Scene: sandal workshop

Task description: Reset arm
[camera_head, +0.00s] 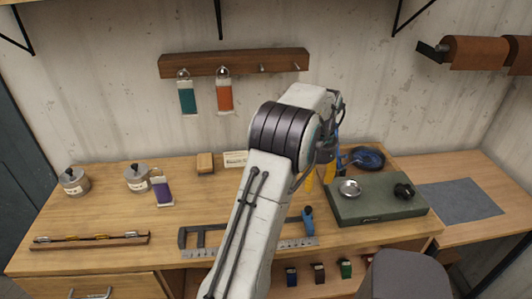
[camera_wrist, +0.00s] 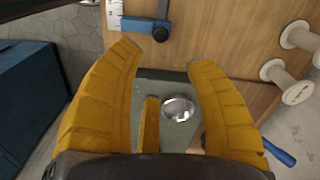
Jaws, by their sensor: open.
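My gripper (camera_wrist: 166,54) is open, with its yellow fingers spread and nothing between them. In the head view my white arm reaches over the workbench (camera_head: 110,215), and the gripper's yellow fingers (camera_head: 319,178) show only partly behind it. They are just left of a green case (camera_head: 375,208) that bears a small metal bowl (camera_head: 349,188) and a black object (camera_head: 403,190). In the wrist view the bowl (camera_wrist: 177,108) shows between the fingers, on the green surface below.
A wooden rack (camera_head: 234,62) on the wall holds a green and an orange tag. Two lidded pots (camera_head: 137,178), a purple tag (camera_head: 162,191) and a tool strip (camera_head: 90,240) are at left. White spools (camera_wrist: 297,90) show in the wrist view.

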